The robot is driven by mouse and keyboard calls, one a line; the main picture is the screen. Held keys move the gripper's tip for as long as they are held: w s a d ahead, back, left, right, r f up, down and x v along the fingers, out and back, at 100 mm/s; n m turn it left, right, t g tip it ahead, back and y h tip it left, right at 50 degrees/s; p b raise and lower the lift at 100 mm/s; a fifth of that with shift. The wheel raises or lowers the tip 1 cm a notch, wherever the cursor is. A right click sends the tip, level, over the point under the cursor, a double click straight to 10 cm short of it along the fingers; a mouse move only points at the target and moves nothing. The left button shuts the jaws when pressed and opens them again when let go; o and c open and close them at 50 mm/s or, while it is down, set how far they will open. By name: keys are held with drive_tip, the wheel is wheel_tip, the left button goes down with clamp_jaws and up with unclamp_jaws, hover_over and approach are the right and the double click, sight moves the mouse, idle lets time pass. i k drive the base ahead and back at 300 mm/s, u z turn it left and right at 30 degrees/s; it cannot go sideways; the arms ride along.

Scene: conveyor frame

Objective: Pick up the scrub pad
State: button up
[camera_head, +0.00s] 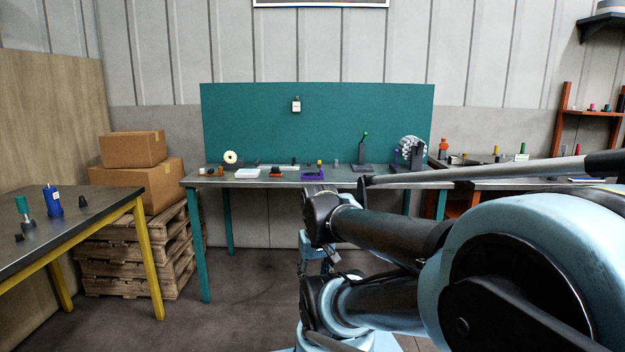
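I cannot single out the scrub pad for certain at this distance. Several small things lie on the far workbench (350,184) in front of the teal board. Among them are a flat white block (248,173), a small orange-and-dark piece (276,172) and a purple tray (313,176) holding small things. My blue and dark arm fills the lower right, in front of part of the bench. I cannot make out my gripper's fingers, and nothing is visibly held.
A yellow-legged table (60,235) with a blue bottle (53,201) stands at the left. Cardboard boxes (133,150) rest on pallets (135,260) behind it. An orange shelf (562,120) stands at the right. The floor (240,300) between left table and bench is clear.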

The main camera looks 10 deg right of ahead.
sight(275, 171)
drive_tip(key=k, duration=1.3)
drive_tip(key=z, duration=0.45)
drive_tip(key=i, duration=0.75)
drive_tip(key=z, duration=0.55)
drive_tip(key=i, duration=1.15)
drive_tip(key=u, duration=0.5)
drive_tip(key=i, duration=1.25)
drive_tip(key=u, duration=0.65)
